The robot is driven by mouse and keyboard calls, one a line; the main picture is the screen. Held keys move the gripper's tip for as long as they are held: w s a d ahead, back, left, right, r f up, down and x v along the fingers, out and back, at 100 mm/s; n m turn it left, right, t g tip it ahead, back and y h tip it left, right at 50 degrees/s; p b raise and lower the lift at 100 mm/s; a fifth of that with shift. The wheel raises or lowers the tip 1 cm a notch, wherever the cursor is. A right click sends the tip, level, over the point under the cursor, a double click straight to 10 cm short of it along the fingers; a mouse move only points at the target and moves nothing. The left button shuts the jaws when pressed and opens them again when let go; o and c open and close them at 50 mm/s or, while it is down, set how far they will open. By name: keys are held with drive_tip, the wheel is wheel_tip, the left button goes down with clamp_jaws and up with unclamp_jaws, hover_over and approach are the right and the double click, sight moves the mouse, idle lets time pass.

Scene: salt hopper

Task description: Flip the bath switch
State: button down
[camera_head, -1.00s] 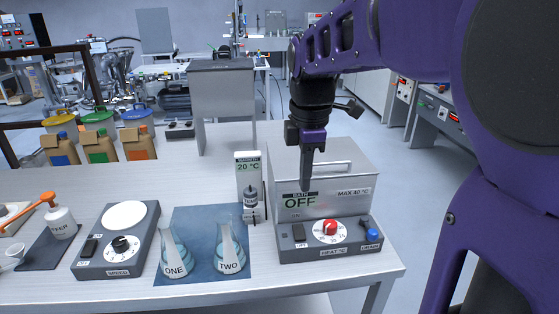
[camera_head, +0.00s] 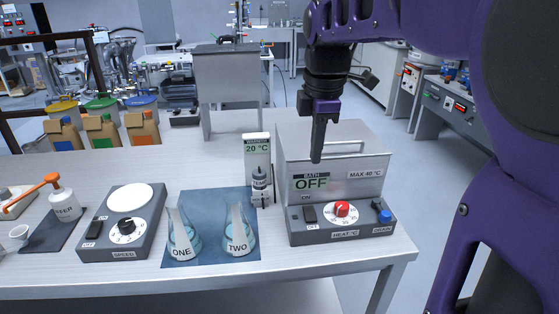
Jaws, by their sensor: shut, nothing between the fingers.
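The bath (camera_head: 365,181) is a grey metal box at the right end of the table. Its display (camera_head: 311,183) reads OFF, and its front panel carries a black rocker switch (camera_head: 309,214) at the left. A red heat knob (camera_head: 342,208) sits beside the switch and a blue drain knob (camera_head: 385,216) at the right. My gripper (camera_head: 317,158) points down, shut and empty. In the picture its tip is just above the display and above the switch, apart from the switch. How far it is from the bath in depth I cannot tell.
Flasks ONE (camera_head: 182,240) and TWO (camera_head: 239,235) stand on a blue mat left of the bath. A thermometer stand (camera_head: 258,165) reading 20 °C is close to the bath's left side. A stirrer plate (camera_head: 124,225) is further left. The table's right edge lies just past the bath.

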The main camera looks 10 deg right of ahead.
sight(309, 209)
drive_tip(key=f+b, duration=0.1)
drive_tip(key=f, duration=0.3)
drive_tip(key=w+f+b, duration=0.1)
drive_tip(key=f, duration=0.4)
drive_tip(key=w+f+b, duration=0.1)
drive_tip(key=f, duration=0.4)
drive_tip(key=shift+r+p, duration=0.1)
drive_tip(key=shift+p, duration=0.45)
drive_tip(key=shift+w+f+g, duration=0.1)
drive_tip(key=shift+f+g, duration=0.2)
drive_tip(key=shift+s+r, duration=0.1)
drive_tip(key=shift+s, duration=0.1)
drive_tip(key=shift+s+r, duration=0.15)
drive_tip(key=shift+s, duration=0.5)
drive_tip(key=shift+r, duration=0.1)
